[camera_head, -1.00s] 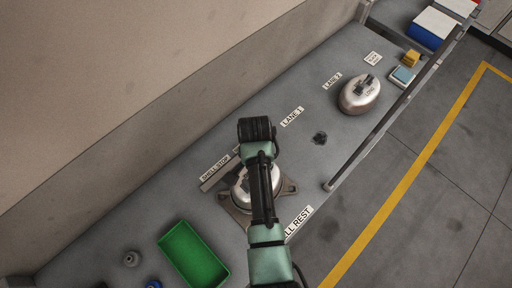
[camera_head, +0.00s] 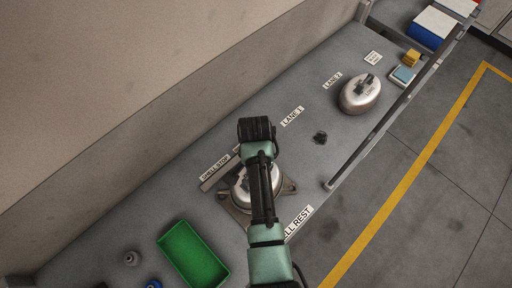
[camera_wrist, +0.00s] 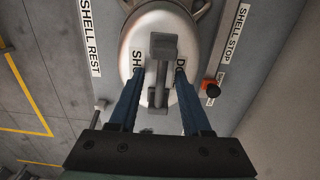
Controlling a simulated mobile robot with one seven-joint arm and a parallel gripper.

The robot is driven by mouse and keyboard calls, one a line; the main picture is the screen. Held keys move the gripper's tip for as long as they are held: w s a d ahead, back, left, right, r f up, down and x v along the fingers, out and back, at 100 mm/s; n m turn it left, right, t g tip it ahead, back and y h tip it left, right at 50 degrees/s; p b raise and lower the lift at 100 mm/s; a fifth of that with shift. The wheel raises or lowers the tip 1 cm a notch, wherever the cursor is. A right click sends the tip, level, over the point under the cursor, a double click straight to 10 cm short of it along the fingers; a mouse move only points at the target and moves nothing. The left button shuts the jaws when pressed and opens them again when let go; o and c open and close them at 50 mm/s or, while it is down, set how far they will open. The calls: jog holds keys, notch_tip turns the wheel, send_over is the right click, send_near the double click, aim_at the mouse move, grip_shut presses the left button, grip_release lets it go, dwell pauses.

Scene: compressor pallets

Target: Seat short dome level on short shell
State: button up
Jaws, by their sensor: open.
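A silver dome (camera_head: 239,190), which I take for the short dome, sits at the shell rest, above a brown base plate with corner lugs (camera_head: 290,187). In the wrist view, the dome (camera_wrist: 136,48) shows from above, with a grey handle (camera_wrist: 163,46) on its top. My gripper (camera_wrist: 159,73) is open, with one blue finger on each side of the handle and a visible gap to it. In the head view my arm covers much of the dome. The short shell's body is hidden under the dome, so I cannot tell whether the dome lies level.
A second silver dome-topped unit (camera_head: 359,96) stands by the lane 2 label. A green tray (camera_head: 193,254) lies at the near left. A dark fitting (camera_head: 320,137) lies near lane 1. An orange and black knob (camera_wrist: 211,88) is beside the dome. A rail (camera_head: 400,104) runs along the right edge.

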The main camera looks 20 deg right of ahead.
notch_tip(320, 180, up, 13)
jog(key=p, duration=0.1)
dwell(0.4)
jog(key=shift+w, duration=0.1)
dwell(0.6)
